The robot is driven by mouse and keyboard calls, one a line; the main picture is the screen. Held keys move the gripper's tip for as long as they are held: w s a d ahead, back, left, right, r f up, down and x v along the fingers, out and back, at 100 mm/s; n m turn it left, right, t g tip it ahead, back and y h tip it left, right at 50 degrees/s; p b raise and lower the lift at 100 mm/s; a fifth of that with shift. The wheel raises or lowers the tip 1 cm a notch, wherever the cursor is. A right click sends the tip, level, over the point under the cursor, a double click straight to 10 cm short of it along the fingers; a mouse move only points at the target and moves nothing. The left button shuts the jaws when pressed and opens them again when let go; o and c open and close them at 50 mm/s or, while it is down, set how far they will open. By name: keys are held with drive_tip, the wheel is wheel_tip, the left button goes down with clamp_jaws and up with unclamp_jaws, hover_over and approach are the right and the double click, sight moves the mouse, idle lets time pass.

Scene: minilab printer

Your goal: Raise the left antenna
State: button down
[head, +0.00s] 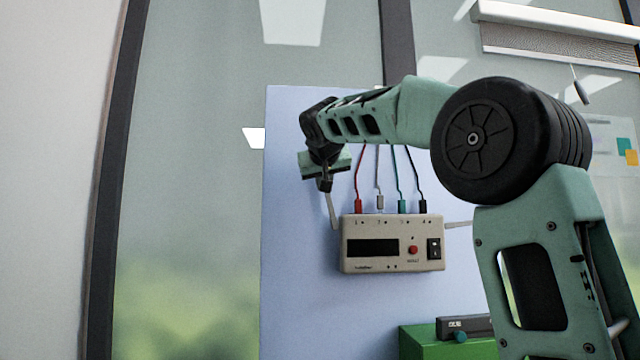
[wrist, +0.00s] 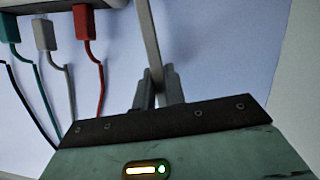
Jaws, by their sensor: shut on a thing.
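The beige device box (head: 375,264) is mounted on a pale blue panel, with a dark display, a red button and a black switch. Its left antenna (head: 333,212) is a thin light grey rod that rises from the box's left side, almost upright and leaning slightly left. My gripper (head: 325,187) is at the antenna's upper end, reaching down from above. In the wrist view the antenna (wrist: 148,40) runs between the two grey fingers (wrist: 158,90), which are shut on it near its tip. The right antenna (head: 459,224) sticks out nearly level to the right.
Red, white, teal and black cables (head: 399,170) plug into the box top, just right of my gripper. The blue panel (head: 295,240) is clear left of the box. A green block (head: 420,345) with a dark device (head: 465,326) on it stands below right.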

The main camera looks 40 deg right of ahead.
idle(0.4)
drive_tip(key=c, duration=1.5)
unclamp_jaws()
drive_tip(key=shift+o, duration=0.2)
drive_tip(key=b+v, duration=0.2)
drive_tip(key=v, duration=1.5)
drive_tip(key=shift+s, duration=0.15)
drive_tip(key=shift+a, duration=0.15)
